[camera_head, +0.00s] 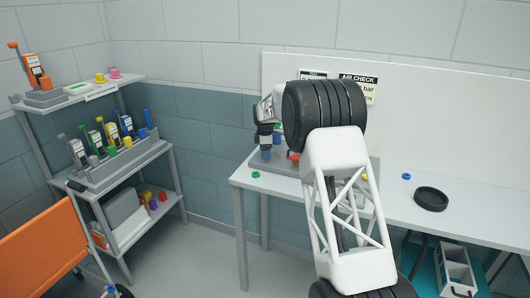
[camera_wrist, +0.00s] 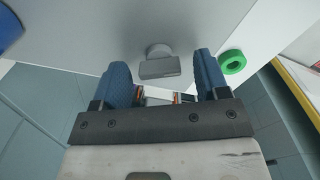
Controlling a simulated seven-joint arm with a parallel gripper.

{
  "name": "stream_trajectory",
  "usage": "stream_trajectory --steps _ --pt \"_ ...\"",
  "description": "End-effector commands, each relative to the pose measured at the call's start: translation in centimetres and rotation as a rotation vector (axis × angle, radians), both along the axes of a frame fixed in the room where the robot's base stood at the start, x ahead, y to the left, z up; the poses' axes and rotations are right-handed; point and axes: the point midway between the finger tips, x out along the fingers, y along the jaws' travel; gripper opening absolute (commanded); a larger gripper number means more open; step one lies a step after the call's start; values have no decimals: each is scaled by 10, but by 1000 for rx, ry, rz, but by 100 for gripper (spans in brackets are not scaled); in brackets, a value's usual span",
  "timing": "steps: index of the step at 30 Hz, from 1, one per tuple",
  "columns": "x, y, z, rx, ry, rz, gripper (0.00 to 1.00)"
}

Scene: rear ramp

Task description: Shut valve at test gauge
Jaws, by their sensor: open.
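My gripper (camera_head: 265,153) is over the left part of the white bench, at a grey base (camera_head: 257,160). In the wrist view its two blue fingers (camera_wrist: 163,75) are apart, with nothing clasped. A grey fitting (camera_wrist: 159,62) with a round stem and a flat bar stands on the pale surface between and beyond the fingertips; I cannot tell for certain that it is the valve. A small red part (camera_head: 292,157) shows beside my arm in the head view. No gauge dial shows clearly; my arm hides much of this area.
A green ring (camera_wrist: 232,62) lies right of the fingers; it also shows at the bench's left edge (camera_head: 255,174). A blue ring (camera_head: 406,176) and black ring (camera_head: 431,198) lie on the bench's clear right side. An AIR CHECK sign (camera_head: 358,87) is behind. Shelves (camera_head: 92,97) stand left.

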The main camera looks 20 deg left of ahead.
Motion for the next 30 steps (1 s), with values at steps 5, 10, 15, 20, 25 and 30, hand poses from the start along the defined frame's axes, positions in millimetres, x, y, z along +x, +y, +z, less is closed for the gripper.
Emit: stream_trajectory --steps 5,10,15,20,25,30 --pt "0 0 0 0 0 0 59" --pt "0 0 0 0 0 0 33" --pt "0 0 0 0 1 -1 19" --pt "0 0 0 0 1 -11 19" --pt "0 0 0 0 1 -53 19" --pt "0 0 1 0 1 -136 19"
